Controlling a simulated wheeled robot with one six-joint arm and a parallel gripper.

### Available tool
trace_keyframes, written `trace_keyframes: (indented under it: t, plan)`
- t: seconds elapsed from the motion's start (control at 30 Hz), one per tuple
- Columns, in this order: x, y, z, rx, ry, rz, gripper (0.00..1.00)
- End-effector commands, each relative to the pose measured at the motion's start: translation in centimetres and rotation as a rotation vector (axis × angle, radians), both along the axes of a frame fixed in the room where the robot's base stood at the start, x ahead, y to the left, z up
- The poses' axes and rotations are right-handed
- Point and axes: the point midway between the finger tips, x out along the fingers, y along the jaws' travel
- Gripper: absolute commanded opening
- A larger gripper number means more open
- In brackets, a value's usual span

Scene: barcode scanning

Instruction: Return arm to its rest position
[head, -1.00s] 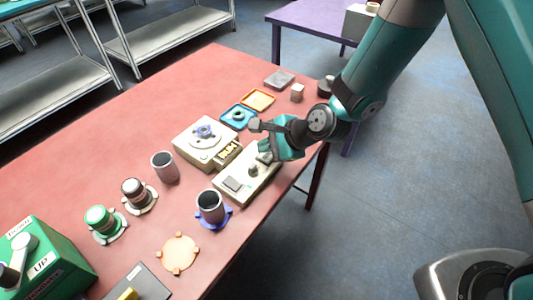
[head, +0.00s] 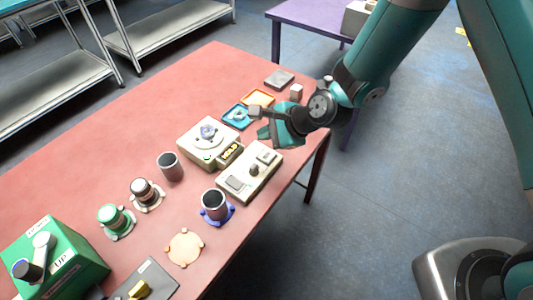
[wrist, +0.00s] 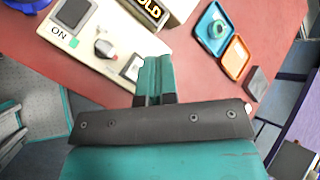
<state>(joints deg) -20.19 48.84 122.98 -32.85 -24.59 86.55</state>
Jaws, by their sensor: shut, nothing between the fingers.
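My gripper (head: 266,135) is teal with a dark wrist, and it is above the right edge of the red table, just past the far end of the switch panel. In the wrist view my gripper (wrist: 155,75) has its fingers together with nothing between them. The cream switch panel (head: 248,178) lies on the table below and to the left of my gripper. It also shows in the wrist view (wrist: 85,30), with a knob, a grey button and an "ON" label. My arm reaches in from the upper right.
Open floor (head: 350,220) lies right of the table.

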Motion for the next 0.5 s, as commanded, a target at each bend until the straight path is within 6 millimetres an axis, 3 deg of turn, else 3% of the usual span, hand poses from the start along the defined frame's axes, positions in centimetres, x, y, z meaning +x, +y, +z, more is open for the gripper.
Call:
trace_keyframes:
  t: [0.4, 0.5]
  plan:
    - [0.01, 0.0, 0.02, 0.0, -0.001, 0.001, 0.0]
    - [-0.07, -0.07, 0.83, -0.012, -0.018, 0.028, 0.0]
